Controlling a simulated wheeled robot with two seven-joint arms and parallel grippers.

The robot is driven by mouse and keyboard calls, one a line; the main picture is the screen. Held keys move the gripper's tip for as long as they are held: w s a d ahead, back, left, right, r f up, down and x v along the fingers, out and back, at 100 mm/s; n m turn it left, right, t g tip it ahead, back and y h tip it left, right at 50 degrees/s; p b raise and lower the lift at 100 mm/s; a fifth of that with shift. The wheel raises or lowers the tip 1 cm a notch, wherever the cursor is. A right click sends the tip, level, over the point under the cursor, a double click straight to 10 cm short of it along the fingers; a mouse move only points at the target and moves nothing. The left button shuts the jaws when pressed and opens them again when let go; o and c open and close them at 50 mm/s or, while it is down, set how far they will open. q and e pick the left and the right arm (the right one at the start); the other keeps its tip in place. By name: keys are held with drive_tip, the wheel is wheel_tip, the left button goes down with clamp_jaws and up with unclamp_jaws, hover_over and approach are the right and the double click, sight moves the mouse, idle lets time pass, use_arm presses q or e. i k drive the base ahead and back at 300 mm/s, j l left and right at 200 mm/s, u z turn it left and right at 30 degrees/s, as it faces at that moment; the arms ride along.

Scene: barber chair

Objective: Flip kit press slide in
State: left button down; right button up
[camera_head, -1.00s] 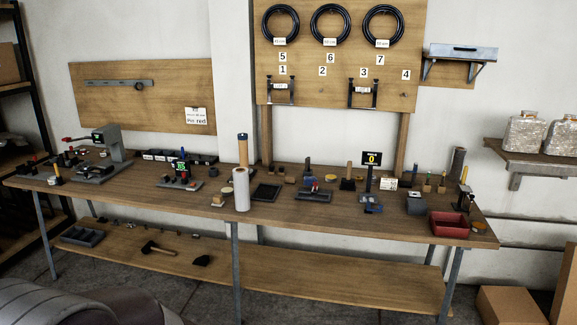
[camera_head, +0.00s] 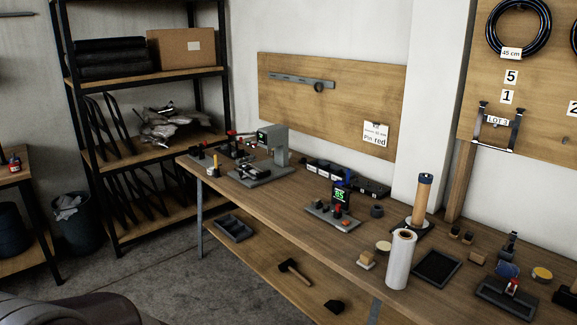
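A grey press-like machine (camera_head: 272,150) stands on the far left end of the wooden workbench (camera_head: 330,262). Small dark fixtures with red parts (camera_head: 232,145) sit beside it. A small device with a green display (camera_head: 341,197) stands on a grey base with red parts near the bench middle. I cannot tell which item is the kit or the slide. Neither of my grippers is in view.
A white roll (camera_head: 400,260) and a black tray (camera_head: 437,266) stand on the right part of the bench. A lower shelf holds a hammer (camera_head: 294,270) and a grey bin (camera_head: 234,228). A black shelving rack (camera_head: 148,78) stands at the left. Grey floor lies open in front.

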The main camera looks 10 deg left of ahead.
sight(249, 172)
drive_tip(key=i+j+u, duration=0.2)
drive_tip(key=i+u, duration=1)
drive_tip(key=i+j+z, duration=0.1)
drive_tip(key=i+z, duration=0.4)
drive_tip(key=i+j+z, duration=0.25)
drive_tip(key=i+z, duration=0.25)
drive_tip(key=i+j+z, duration=0.3)
drive_tip(key=z, duration=0.2)
drive_tip(key=i+j+z, duration=0.45)
drive_tip(key=j+z, duration=0.15)
drive_tip(key=i+j+z, duration=0.15)
drive_tip(key=j+z, duration=0.15)
drive_tip(key=j, duration=0.25)
